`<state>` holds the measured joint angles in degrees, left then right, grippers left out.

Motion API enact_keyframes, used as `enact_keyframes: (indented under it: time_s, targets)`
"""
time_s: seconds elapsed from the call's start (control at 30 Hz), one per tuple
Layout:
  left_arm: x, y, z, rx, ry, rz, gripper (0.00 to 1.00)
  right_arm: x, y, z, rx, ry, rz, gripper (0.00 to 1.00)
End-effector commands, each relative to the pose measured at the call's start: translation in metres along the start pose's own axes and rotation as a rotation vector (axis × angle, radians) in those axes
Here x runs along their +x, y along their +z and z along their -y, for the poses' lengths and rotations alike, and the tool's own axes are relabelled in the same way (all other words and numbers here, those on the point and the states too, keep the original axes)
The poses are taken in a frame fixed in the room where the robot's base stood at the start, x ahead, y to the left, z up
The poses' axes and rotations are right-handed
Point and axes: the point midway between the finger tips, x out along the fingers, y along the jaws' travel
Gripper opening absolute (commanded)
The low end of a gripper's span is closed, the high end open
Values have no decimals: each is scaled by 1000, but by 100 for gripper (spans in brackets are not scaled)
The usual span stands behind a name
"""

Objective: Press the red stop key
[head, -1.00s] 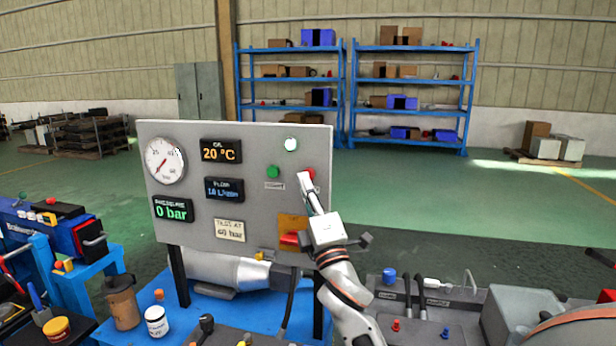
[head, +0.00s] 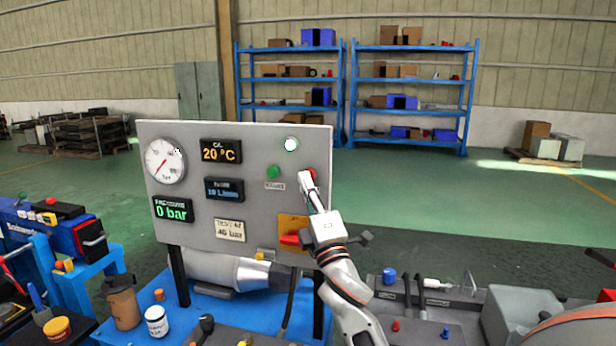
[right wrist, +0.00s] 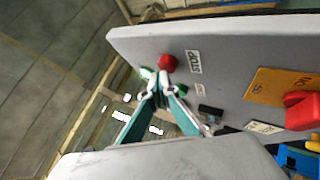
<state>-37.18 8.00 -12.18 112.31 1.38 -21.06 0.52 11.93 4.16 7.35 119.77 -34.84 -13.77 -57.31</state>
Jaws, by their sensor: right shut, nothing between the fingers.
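The red stop key (head: 312,171) is on the upper right of the grey panel (head: 262,205), partly hidden by my right gripper (head: 306,182). In the right wrist view the red key (right wrist: 167,62) shows as a round knob beside a label reading STOP (right wrist: 194,62). The right gripper's fingertips (right wrist: 160,84) are shut, empty and pointed at the panel close to the key. I cannot tell whether they touch it. My left gripper is in neither view.
A green key (head: 273,171) is left of the red one, with a pale lamp (head: 291,144) above. A red handle (head: 291,239) on an orange plate sits lower on the panel. The gauge (head: 165,161) has its needle low, and the pressure display (head: 172,209) reads 0 bar.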

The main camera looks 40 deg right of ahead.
Motion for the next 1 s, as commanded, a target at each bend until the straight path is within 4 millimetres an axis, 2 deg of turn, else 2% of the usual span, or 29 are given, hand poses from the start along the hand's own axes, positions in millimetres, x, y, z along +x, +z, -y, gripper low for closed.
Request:
enact_keyframes:
  time_s: [1.0]
  targets:
    - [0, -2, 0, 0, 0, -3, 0, 6, 5, 4, -2, 0, 1, 0]
